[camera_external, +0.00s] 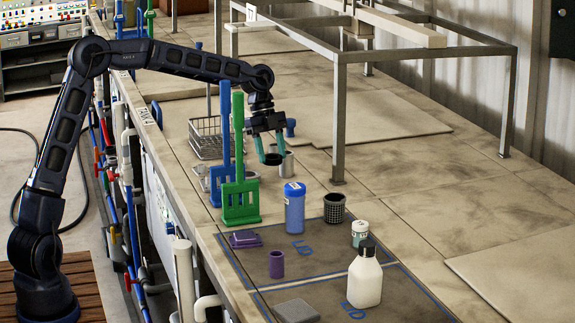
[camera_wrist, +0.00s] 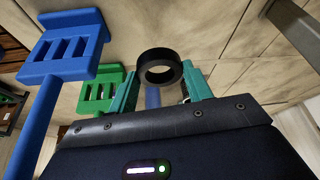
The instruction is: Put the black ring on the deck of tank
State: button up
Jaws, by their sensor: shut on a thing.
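My gripper (camera_external: 269,150), with teal fingers, is shut on the black ring (camera_external: 272,159) and holds it in the air above the beige deck (camera_external: 420,185). In the wrist view the ring (camera_wrist: 142,70) sits between the fingertips, its hole facing the camera. The wrist view also shows the gripper (camera_wrist: 160,84). A tank label (camera_external: 145,114) reading "TANK 4" is on the left edge of the deck. A metal cup (camera_external: 287,166) stands just behind and right of the ring in the external view.
Blue (camera_external: 225,120) and green (camera_external: 239,140) long-handled racks stand close left of my gripper. A wire basket (camera_external: 204,137) is behind them. A blue bottle (camera_external: 294,210), black mesh cup (camera_external: 334,208) and white bottle (camera_external: 366,280) stand in front. A metal frame (camera_external: 339,120) rises at right.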

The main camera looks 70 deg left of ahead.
aim_at(274, 197)
notch_tip(274, 197, down, 10)
dwell(0.6)
jog(key=o, duration=1.1)
jog(key=shift+f, duration=0.1)
jog(key=v, duration=1.2)
jog(key=shift+s+d, duration=0.1)
